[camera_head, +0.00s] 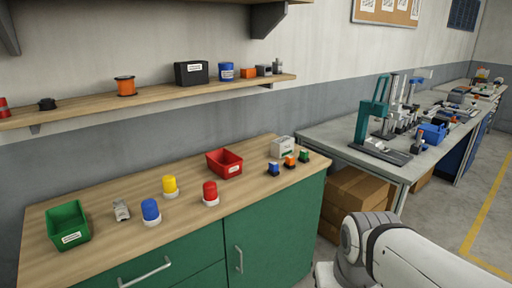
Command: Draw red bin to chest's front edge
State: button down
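The red bin (225,163) sits upright on the wooden top of the green chest (150,183), toward the back and right of centre. It has a white label on its front and looks empty. My white arm shows at the lower right, beyond the chest's right end. My gripper is outside the picture, so its state does not show.
A red-and-white beacon (210,193) stands in front of the bin, a yellow one (170,186) to its left, a blue one (151,211) nearer the edge. A green bin (68,225) is far left; a shelf (150,101) hangs above.

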aim_at(224, 164)
jog(key=u, duration=0.05)
jog(key=i, duration=1.6)
jog(key=u, duration=0.8)
jog(key=k, duration=0.65)
jog(key=u, duration=0.2)
jog(key=i, duration=0.75)
jog(key=z, duration=0.15)
